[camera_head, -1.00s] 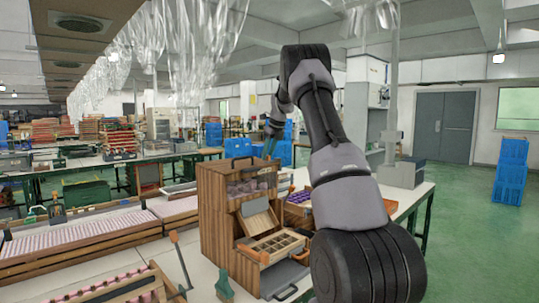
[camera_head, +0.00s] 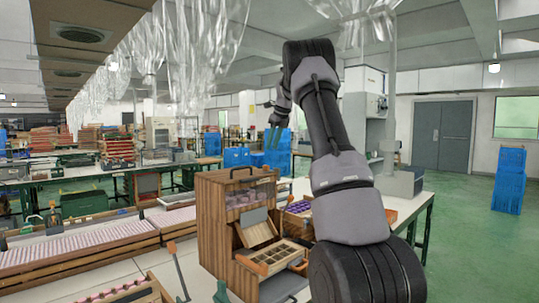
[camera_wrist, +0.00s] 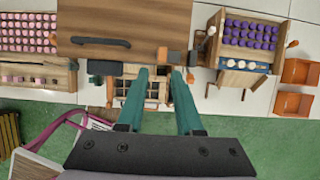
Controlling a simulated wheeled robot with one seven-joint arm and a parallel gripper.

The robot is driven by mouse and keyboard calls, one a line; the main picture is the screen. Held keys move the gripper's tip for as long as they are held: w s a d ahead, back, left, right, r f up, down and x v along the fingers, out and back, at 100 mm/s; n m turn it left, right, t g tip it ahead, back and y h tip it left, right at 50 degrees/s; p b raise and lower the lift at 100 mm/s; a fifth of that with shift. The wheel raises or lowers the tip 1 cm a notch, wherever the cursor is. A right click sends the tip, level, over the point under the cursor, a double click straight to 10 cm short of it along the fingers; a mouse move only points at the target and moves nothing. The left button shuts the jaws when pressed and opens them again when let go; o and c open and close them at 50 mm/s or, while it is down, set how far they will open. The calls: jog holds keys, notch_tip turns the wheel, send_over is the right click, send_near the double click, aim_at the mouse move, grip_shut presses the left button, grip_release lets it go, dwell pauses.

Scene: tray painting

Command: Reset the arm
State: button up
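My arm reaches up and forward in the head view. The fingers look well above these things.
The wooden cabinet (camera_head: 222,213) stands on the bench beside my arm. A tray of purple pieces (camera_wrist: 226,42) and orange bins (camera_wrist: 293,104) lie to the right in the wrist view. Pink-filled trays (camera_head: 75,247) lie left. Blue crates (camera_head: 509,180) stand on the green floor.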

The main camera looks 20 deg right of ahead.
jog(key=shift+s+r, duration=0.2)
jog(key=shift+r, duration=0.3)
jog(key=s+a+r+n+t, duration=0.1)
jog(key=s+a+r+n, duration=0.3)
jog(key=s+a+n, duration=0.45)
jog(key=s+a+r+n, duration=0.4)
jog(key=s+n, duration=0.1)
jog(key=s, duration=0.7)
jog(key=s+a+f+n, duration=0.2)
jog(key=s+f+n, duration=0.1)
jog(key=s, duration=0.4)
jog(key=s+a+f+n+t, duration=0.1)
jog(key=s+a+f+n, duration=0.2)
jog(key=s+n, duration=0.3)
jog(key=s+a+f+n, duration=0.3)
jog(key=s+n, duration=0.2)
jog(key=s, duration=0.5)
jog(key=shift+f+t, duration=0.3)
jog(key=shift+t, duration=0.1)
jog(key=shift+a, duration=0.1)
